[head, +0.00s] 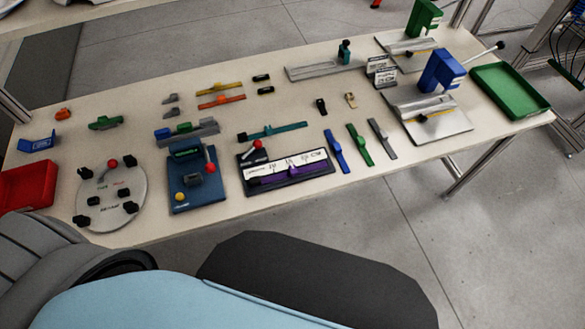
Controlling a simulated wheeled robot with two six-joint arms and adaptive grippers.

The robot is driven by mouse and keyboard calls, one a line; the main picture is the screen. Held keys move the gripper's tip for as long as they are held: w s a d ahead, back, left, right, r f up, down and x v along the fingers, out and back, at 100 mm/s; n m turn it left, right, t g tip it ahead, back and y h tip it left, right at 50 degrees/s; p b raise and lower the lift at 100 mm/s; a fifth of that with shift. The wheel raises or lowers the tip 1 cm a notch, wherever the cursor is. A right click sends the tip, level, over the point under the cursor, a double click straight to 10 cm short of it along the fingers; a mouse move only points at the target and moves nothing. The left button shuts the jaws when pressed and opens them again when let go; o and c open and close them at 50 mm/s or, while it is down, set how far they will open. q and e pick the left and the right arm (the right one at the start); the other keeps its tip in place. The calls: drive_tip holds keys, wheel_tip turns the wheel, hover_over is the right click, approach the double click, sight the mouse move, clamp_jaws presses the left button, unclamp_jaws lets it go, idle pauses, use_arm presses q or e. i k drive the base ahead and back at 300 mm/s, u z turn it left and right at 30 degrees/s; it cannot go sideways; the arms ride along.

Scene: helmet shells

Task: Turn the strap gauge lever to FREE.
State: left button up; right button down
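The likely strap gauge (319,173) is a dark board with a white printed scale in the front middle of the table. A purple strap (275,177) lies along it. Its lever (258,144), with a red ball knob, stands at the board's upper left end. The print is too small to read, so I cannot tell which position the lever is at. Neither gripper is in view; only large grey, black and light blue parts of my own body show along the bottom edge.
A round plate (132,187) and a blue fixture (193,197), each with a red knob, stand left of the gauge. Blue, green and grey straps (359,144) lie to its right. A red tray (28,187) and green tray (510,88) sit at the table's ends.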

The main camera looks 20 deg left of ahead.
sight(257, 144)
drive_tip(key=u, duration=1.15)
drive_tip(key=k, duration=0.65)
drive_tip(key=z, duration=1.25)
drive_tip(key=i, duration=0.5)
drive_tip(key=u, duration=0.05)
